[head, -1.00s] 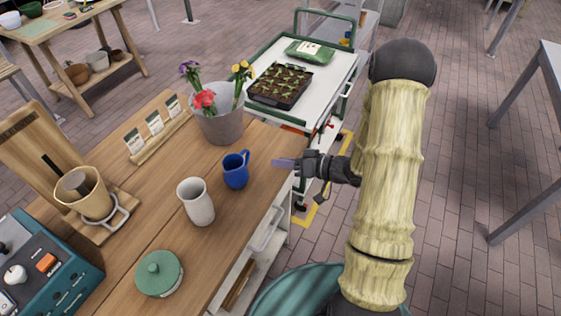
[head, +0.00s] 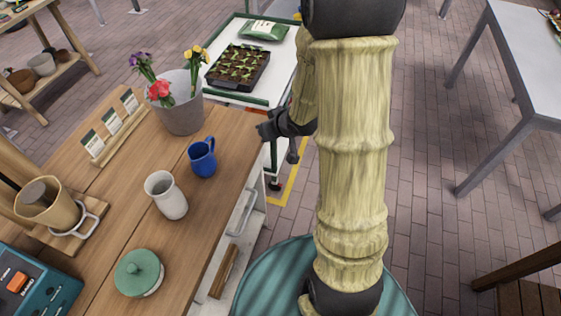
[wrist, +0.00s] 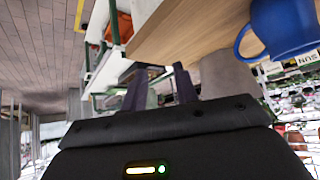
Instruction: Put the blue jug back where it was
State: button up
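The blue jug (head: 203,160) stands upright on the wooden table, near its right edge, just behind the white jug (head: 168,198). In the wrist view the blue jug (wrist: 285,25) shows large at the top right, with its handle to the left. My gripper (head: 264,131) is beyond the table's right edge, to the right of the blue jug and apart from it. In the wrist view its two purplish fingers (wrist: 160,90) are spread with a gap between them and nothing held. The fingertips are hard to make out in the head view.
A grey bucket of flowers (head: 181,108) stands behind the jug. A green-lidded pot (head: 139,273) is at the near edge, and a seed-packet rack (head: 112,128) at the left. A white cart (head: 240,97) with a seedling tray stands beyond the table. Bare tabletop surrounds the blue jug.

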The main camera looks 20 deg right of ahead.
jog(key=s+a+r+m+g+h, duration=0.1)
jog(key=s+r+g, duration=0.1)
jog(key=s, duration=0.5)
jog(key=s+a+r+m+g+h, duration=0.1)
jog(key=s+r+g, duration=0.2)
jog(key=s, duration=0.5)
jog(key=shift+s+a, duration=0.2)
